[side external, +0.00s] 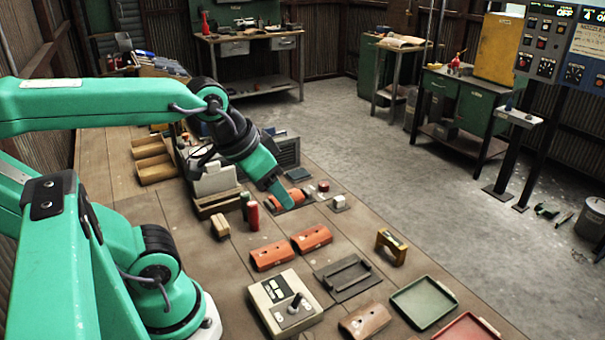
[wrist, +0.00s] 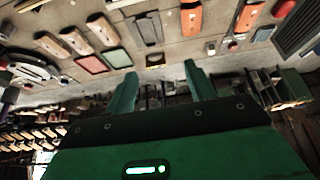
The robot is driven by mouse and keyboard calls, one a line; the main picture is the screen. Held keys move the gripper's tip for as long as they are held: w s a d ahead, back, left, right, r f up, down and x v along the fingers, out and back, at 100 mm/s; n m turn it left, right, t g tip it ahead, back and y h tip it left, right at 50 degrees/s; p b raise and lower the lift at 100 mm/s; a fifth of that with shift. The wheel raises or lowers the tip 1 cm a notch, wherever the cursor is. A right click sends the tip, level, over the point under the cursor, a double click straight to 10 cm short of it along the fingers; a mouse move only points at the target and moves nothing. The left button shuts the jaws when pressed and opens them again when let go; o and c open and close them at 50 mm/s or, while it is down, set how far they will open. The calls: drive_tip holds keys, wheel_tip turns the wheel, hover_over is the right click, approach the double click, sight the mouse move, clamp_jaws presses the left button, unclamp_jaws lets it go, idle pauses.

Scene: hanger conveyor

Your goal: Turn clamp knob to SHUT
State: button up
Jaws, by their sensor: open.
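My gripper (side external: 286,203) points down over the bench at an orange piece (side external: 300,195) on a dark plate, partly hidden by the fingers. In the wrist view my gripper (wrist: 160,72) has its two green fingers wide apart with nothing between them. A small red-topped fixture (side external: 323,187) and a pale block with a small knob on top (side external: 339,202) stand just right of the gripper. I cannot tell for sure which is the clamp knob, and no SHUT marking is readable. Whether the fingers touch the orange piece is unclear.
Orange curved blocks (side external: 311,238), a dark fixture plate (side external: 347,277), a joystick box (side external: 285,304) and a green tray (side external: 423,302) lie nearer the camera. A red cylinder (side external: 253,215) stands left of the gripper. A grey vented box (side external: 286,152) is behind it.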

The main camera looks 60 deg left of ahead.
drive_tip(key=w+a+r+n+g, duration=0.1)
drive_tip(key=w+a+n, duration=0.1)
drive_tip(key=w, duration=0.3)
drive_tip(key=w+a+r+n, duration=0.2)
drive_tip(key=w+n, duration=0.1)
drive_tip(key=w, duration=0.2)
drive_tip(key=n+g, duration=0.5)
drive_tip(key=n, duration=0.8)
hover_over(324, 184)
wheel_tip(324, 184, down, 19)
drive_tip(key=shift+d+r, duration=0.1)
drive_tip(key=shift+d, duration=0.05)
drive_tip(key=shift+a+f, duration=0.2)
drive_tip(key=shift+f, duration=0.15)
drive_tip(key=shift+f, duration=3.9)
drive_tip(key=c, duration=1)
